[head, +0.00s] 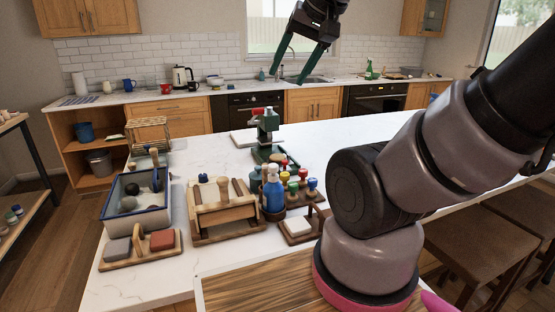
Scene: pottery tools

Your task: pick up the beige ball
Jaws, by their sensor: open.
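A pale beige ball (129,203) lies inside a blue-walled tray (145,222) at the left end of the white counter. A darker, greyish ball (132,188) sits just behind it in the tray. My gripper (286,80) is raised at the top centre of the head view, with its two green fingers spread and pointing down. It is open and empty, well above and to the right of the tray, touching nothing.
A dark upright tool (156,180) stands in the tray. A wooden holder with grey and red blocks (162,240) is in front. A wooden box (223,213), bottles (273,190) and a green device (267,125) stand to the right. The counter's far right is clear.

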